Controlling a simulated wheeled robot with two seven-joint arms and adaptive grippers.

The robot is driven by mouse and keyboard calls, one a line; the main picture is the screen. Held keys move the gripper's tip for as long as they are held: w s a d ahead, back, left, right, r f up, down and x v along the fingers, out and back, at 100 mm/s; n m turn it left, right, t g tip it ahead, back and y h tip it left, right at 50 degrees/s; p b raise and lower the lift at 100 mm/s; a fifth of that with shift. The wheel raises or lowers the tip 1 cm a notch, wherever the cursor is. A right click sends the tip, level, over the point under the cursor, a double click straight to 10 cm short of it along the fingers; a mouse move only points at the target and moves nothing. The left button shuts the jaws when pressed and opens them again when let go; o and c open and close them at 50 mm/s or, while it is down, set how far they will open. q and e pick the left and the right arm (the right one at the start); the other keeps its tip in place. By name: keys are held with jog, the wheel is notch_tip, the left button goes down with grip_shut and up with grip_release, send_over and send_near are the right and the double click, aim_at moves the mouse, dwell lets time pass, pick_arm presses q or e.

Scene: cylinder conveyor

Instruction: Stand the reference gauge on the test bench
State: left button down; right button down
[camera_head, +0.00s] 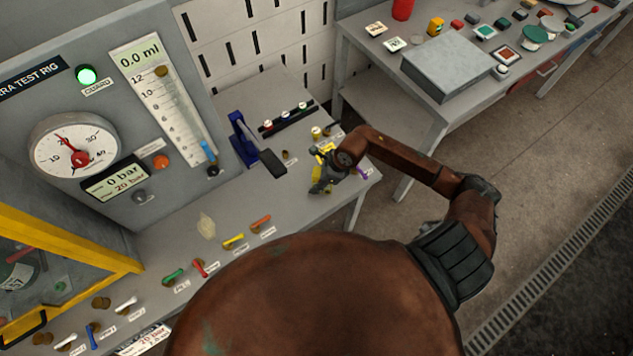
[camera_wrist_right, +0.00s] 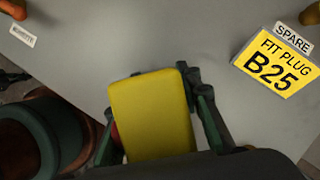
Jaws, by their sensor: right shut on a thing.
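My right gripper (camera_head: 321,182) is low over the grey test bench (camera_head: 300,213), near its right end. In the right wrist view, my right gripper (camera_wrist_right: 156,125) is shut on a yellow, block-shaped body (camera_wrist_right: 150,112), which I take to be the reference gauge. Only its plain yellow side shows; no dial face is visible. One dark finger lies on each side of it. In the head view it is hard to make out behind the gripper. I cannot tell whether it touches the bench top. My left gripper is not in view.
A yellow "FIT PLUG B25" sign (camera_wrist_right: 272,66) stands beside the gripper. A blue stand (camera_head: 242,140) and a rack of plugs (camera_head: 288,120) are behind. Coloured valve levers (camera_head: 233,241) line the front left. A second bench (camera_head: 375,45) with loose items is at the right.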

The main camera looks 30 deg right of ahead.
jog(key=c, duration=1.4)
grip_release()
jog(key=shift+f, duration=0.1)
jog(key=v, duration=1.2)
jog(key=shift+a, duration=0.1)
